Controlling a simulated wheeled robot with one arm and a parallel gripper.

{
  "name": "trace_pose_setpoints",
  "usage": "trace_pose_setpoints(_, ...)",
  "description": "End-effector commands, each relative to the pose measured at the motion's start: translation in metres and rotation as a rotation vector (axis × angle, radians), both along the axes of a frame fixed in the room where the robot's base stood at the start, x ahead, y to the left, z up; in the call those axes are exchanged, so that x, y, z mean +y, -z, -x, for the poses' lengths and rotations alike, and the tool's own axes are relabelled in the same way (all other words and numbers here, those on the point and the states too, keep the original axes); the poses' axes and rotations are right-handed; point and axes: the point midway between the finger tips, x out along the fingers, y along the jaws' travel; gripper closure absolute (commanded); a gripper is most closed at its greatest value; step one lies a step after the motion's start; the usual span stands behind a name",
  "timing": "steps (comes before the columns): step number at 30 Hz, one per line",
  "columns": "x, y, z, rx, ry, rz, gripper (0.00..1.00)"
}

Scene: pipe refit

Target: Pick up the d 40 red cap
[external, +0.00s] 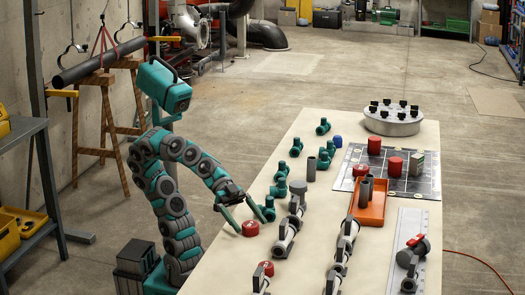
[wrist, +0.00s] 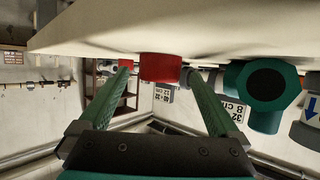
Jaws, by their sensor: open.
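A short round red cap (external: 250,229) sits on the tabletop near its left edge; I cannot read its size. My gripper (external: 252,221) is open, its two green fingers reaching down on either side of this cap. A second red piece (wrist: 127,64) shows partly behind the left finger there.
Several teal fittings (external: 280,171) and grey pipe parts (external: 285,240) stand close by on the table (external: 220,270). An orange tray (external: 369,208) holds grey pipes. A red-and-grey valve (external: 415,247) lies at right. In the wrist view a teal fitting (wrist: 266,92) is right of the cap.

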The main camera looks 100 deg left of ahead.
Motion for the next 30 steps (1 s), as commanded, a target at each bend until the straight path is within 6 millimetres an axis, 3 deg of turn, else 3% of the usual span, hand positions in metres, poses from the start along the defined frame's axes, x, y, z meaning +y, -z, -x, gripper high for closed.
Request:
trace_pose_setpoints(6,-0.013,0.009,-0.014,0.003,0.002,-0.001,0.02)
trace_pose_setpoints(14,-0.013,0.009,-0.015,0.001,0.001,0.000,0.02)
trace_pose_setpoints(30,-0.013,0.009,-0.015,0.001,0.001,0.000,0.62)
